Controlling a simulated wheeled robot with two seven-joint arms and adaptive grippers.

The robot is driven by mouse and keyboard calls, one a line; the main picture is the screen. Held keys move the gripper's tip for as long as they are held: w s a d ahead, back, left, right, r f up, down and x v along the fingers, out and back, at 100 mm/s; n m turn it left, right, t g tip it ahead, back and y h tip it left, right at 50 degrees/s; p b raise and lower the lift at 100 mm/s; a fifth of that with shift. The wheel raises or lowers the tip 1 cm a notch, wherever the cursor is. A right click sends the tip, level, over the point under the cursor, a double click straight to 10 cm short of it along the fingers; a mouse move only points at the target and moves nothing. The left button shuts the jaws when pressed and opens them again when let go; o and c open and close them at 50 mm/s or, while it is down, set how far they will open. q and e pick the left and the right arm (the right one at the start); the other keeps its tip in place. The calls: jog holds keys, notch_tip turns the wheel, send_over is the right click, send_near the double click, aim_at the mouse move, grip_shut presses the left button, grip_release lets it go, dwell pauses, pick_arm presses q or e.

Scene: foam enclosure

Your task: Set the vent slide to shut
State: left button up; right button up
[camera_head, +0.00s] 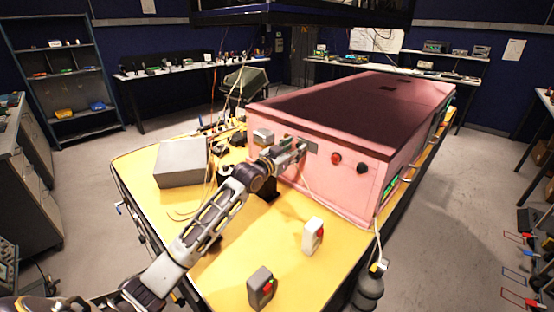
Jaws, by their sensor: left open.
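The pink foam enclosure (330,180) with a dark red lid stands on the yellow table. My left arm reaches in from the lower left, and my left gripper (300,150) is at the enclosure's front face, left of the red knob. The gripper is open. A small grey metal plate (310,146) shows at the fingertips on that face; it may be part of the vent slide, but the gripper covers much of this area. I cannot tell the slide's position or whether the fingers touch it. My right gripper is not in view.
A red knob (336,158) and a black knob (362,168) sit right of the gripper. A grey box (182,162) and cables lie at left. A white box with a red button (313,236) and a dark one (261,287) stand in front. Yellow tabletop (225,275) between them is clear.

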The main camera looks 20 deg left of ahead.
pick_arm(q)
jog(key=v, duration=1.1)
dwell(0.5)
jog(key=shift+s, duration=0.1)
jog(key=shift+r, duration=0.1)
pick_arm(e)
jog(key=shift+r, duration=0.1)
pick_arm(q)
notch_tip(320, 180, up, 9)
jog(key=p, duration=0.9)
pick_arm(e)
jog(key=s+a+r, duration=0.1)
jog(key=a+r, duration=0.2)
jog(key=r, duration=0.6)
pick_arm(q)
jog(key=shift+r, duration=0.25)
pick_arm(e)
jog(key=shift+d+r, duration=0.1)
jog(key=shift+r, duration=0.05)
